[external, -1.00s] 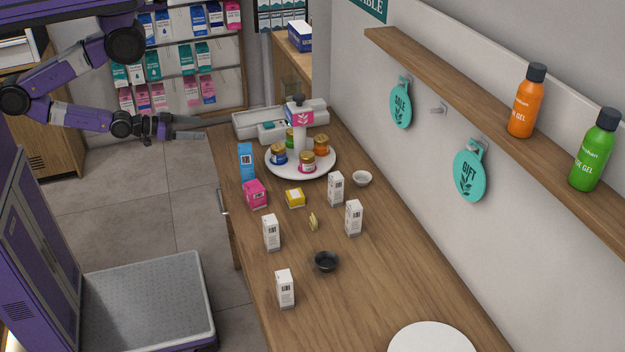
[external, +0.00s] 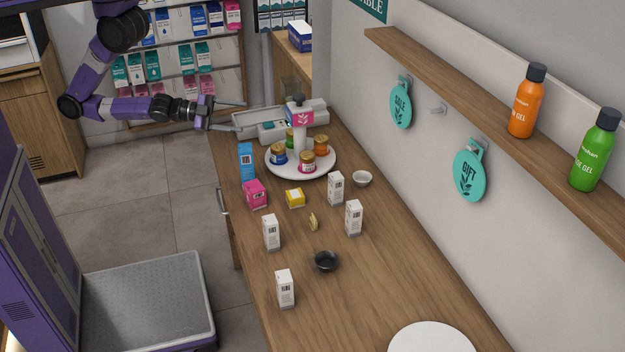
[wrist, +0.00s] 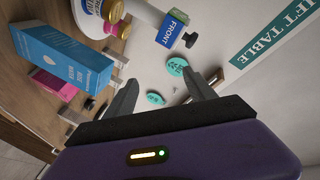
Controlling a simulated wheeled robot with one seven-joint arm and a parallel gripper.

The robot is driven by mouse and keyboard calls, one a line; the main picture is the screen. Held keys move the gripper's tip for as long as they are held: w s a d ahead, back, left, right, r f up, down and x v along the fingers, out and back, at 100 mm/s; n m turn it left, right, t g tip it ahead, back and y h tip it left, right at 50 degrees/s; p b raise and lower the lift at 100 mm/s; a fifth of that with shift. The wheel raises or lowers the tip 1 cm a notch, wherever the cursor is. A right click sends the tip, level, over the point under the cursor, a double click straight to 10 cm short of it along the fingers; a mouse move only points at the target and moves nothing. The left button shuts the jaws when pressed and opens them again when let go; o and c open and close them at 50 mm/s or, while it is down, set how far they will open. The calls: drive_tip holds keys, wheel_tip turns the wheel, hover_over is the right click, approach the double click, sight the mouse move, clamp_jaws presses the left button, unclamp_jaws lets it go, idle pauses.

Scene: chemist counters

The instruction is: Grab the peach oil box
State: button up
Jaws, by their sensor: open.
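No label reading peach oil can be made out. Several small white boxes stand upright on the wooden counter: one at the front (external: 285,289), one at left (external: 271,233), one at right (external: 353,218) and one farther back (external: 336,189). A pink box (external: 255,194), a yellow box (external: 295,198) and a tall blue box (external: 246,162) stand nearby. In the wrist view the blue box (wrist: 66,58) and pink box (wrist: 55,86) are at left. My gripper (external: 239,116) is open and empty, above the counter's far left end. Its two fingers show in the wrist view (wrist: 160,92).
A white round stand (external: 279,168) holds several jars and a pump bottle (external: 300,118). A black bowl (external: 325,262), a white bowl (external: 362,178) and a small yellowish item (external: 313,221) lie among the boxes. A wall shelf (external: 465,105) with bottles overhangs the right side.

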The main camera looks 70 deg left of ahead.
drive_tip(key=w+d+r+m+h, duration=0.1)
drive_tip(key=w+d+r+m, duration=0.2)
drive_tip(key=d+r, duration=0.15)
drive_tip(key=n+g+b, duration=0.3)
drive_tip(key=n+b, duration=0.2)
drive_tip(key=n, duration=0.7)
hover_over(265, 230)
drive_tip(key=s, duration=0.1)
wheel_tip(265, 230, down, 13)
drive_tip(key=s+d+r+n+t+y+b, duration=0.1)
drive_tip(key=s+d+r+n, duration=0.3)
drive_tip(key=d, duration=0.4)
drive_tip(key=w+a+f+n+y, duration=0.3)
drive_tip(key=w+a+f+y, duration=0.3)
drive_tip(key=w+a+y, duration=0.25)
drive_tip(key=shift+m+h, duration=0.8)
drive_tip(key=shift+h, duration=0.15)
drive_tip(key=s+f, duration=0.1)
drive_tip(key=s, duration=0.1)
drive_tip(key=s+f, duration=0.1)
drive_tip(key=f, duration=0.1)
drive_tip(key=s+f+b, duration=0.1)
drive_tip(key=s, duration=0.1)
drive_tip(key=shift+s+d+f, duration=0.15)
drive_tip(key=shift+s, duration=0.2)
drive_tip(key=shift+p+x, duration=1.25)
drive_tip(key=shift+x, duration=2.45)
drive_tip(key=shift+a+f, duration=0.15)
drive_tip(key=shift+a, duration=0.1)
clamp_jaws()
